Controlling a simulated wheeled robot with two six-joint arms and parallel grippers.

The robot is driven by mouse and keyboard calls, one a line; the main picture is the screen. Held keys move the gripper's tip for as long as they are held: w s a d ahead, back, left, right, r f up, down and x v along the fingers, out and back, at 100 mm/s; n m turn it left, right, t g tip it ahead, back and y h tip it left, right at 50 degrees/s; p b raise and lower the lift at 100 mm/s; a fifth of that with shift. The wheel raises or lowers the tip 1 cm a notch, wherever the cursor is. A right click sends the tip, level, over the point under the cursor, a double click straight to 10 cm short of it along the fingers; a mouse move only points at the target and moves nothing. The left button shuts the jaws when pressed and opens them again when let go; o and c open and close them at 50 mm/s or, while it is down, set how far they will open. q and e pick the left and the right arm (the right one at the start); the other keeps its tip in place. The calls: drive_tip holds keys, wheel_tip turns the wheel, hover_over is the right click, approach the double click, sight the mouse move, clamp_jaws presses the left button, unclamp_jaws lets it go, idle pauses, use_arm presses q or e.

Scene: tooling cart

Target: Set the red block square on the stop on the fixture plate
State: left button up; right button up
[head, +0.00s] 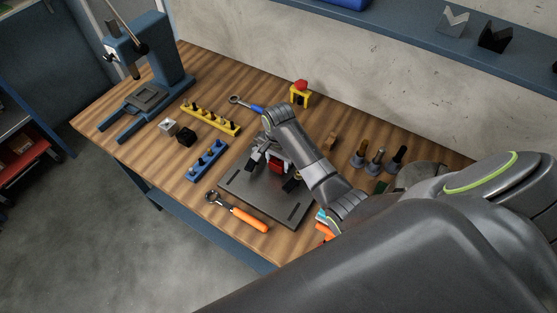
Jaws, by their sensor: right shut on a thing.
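The red block (276,167) is between the fingers of my right gripper (273,170), over the back part of the dark grey fixture plate (254,204). The gripper is shut on the block, and parts of it cover the block's sides and top. I cannot tell whether the block touches the plate. I cannot make out the stop; the gripper and arm hide part of the plate. My left gripper is not in view.
An orange-handled tool (250,219) lies along the plate's left front edge. A blue rack (207,160) and a yellow rack (211,118) stand to the left. A blue press (150,65) stands at the back left. Several upright tools, including a grey one (375,163), stand to the right.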

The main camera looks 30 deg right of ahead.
drive_tip(key=shift+f, duration=1.1)
idle(2.2)
drive_tip(key=o, duration=1.6)
drive_tip(key=shift+r, duration=0.1)
drive_tip(key=shift+r, duration=2.9)
